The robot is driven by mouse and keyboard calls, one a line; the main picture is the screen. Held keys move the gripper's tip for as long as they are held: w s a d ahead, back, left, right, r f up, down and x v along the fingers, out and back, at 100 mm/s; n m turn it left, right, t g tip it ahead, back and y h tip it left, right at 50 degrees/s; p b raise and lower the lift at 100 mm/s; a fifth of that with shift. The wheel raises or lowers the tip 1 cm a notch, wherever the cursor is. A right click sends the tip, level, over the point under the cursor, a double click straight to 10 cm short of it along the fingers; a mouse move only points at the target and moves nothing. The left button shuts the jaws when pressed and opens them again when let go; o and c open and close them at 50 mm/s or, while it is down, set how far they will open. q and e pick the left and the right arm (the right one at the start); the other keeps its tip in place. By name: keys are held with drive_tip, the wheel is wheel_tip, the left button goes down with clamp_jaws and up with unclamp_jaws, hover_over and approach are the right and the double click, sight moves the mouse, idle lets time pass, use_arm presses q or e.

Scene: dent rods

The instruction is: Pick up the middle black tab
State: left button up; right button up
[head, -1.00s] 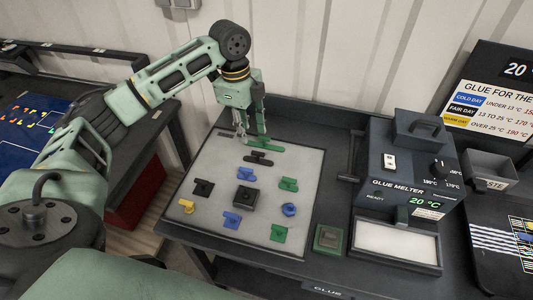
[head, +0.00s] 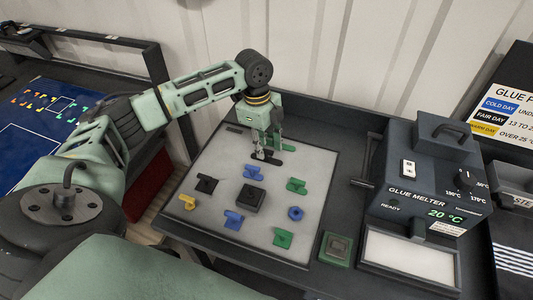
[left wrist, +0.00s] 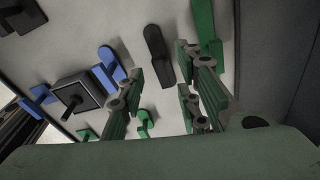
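A light board (head: 213,243) on the bench holds several coloured tabs. A long black tab (head: 270,159) lies near its far side, partly hidden by my left gripper (head: 267,151). In the left wrist view this black tab (left wrist: 159,58) shows between and beyond the spread fingers of my left gripper (left wrist: 165,68), which is open and empty. A black square block (head: 250,198) with a peg sits at the board's middle; it also shows in the wrist view (left wrist: 76,92). Another black tab (head: 206,184) lies on the left. My right gripper is out of view.
A green tab (left wrist: 207,36) lies just beside the right finger. A blue tab (head: 251,172) and a green tab (head: 296,186) lie close by. The glue melter (head: 428,180) stands right of the board. A wall (head: 340,60) rises behind the bench.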

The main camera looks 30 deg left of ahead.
use_arm(q)
wheel_tip(320, 180, down, 2)
drive_tip(key=shift+w+d+f, duration=0.1)
drive_tip(key=shift+w, duration=0.05)
clamp_jaws()
drive_tip(key=shift+r, duration=0.25)
